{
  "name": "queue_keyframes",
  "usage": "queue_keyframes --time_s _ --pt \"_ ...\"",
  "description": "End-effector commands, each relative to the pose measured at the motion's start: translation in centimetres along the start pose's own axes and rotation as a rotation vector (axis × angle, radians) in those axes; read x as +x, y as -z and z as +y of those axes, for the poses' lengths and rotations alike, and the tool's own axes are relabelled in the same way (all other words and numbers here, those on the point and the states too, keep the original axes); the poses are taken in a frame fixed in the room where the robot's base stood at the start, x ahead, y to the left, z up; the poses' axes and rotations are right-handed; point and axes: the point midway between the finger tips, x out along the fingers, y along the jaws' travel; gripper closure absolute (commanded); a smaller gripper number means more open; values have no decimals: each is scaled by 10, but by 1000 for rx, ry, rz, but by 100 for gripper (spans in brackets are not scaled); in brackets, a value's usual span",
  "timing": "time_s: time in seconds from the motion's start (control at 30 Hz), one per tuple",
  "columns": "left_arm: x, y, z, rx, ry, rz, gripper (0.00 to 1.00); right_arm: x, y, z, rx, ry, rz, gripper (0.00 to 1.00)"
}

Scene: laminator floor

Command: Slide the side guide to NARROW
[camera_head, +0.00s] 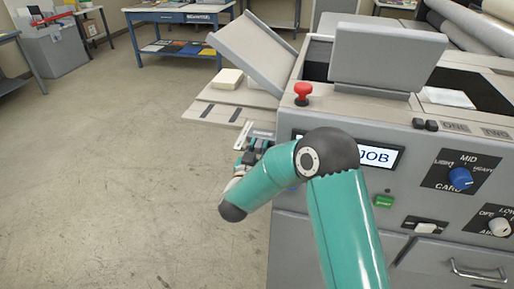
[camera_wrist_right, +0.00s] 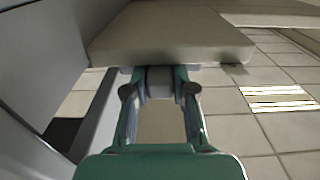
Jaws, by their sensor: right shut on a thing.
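My right arm, teal with dark joints, reaches across the front of the grey laminator (camera_head: 345,130) in the head view. My right gripper (camera_head: 258,143) is at the machine's left side, beside a small pale strip (camera_head: 242,136) whose marks are too small to read. My own arm partly hides the jaws there. In the right wrist view, my right gripper (camera_wrist_right: 160,90) is shut on a small grey block, which I take to be the side guide (camera_wrist_right: 160,80). It sits close against a pale slab (camera_wrist_right: 170,40). The guide's setting cannot be read. My left gripper is not in view.
A flat tray (camera_head: 225,110) with a pale block of sheets (camera_head: 227,78) juts left from the machine. A tilted grey panel (camera_head: 255,50) rises above it. A red stop button (camera_head: 302,92) stands near the arm. The floor at left is clear.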

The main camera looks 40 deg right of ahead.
Motion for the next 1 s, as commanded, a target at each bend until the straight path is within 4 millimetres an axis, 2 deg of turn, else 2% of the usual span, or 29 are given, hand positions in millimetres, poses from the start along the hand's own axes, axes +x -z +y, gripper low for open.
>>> queue_keyframes --time_s 0.23,0.5,0.8,0.83,0.93,1.0 --pt "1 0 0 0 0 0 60 3 -1 0 1 -2 0 100" --pt "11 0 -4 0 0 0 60 42 -1 0 3 -2 1 100" --pt "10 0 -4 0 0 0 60 45 2 0 1 -1 3 100" --pt "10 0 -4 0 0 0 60 45 2 0 1 -1 4 70" --pt "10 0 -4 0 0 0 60 45 2 0 2 -1 4 54" --pt "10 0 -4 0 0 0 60 45 2 0 2 -1 4 50"
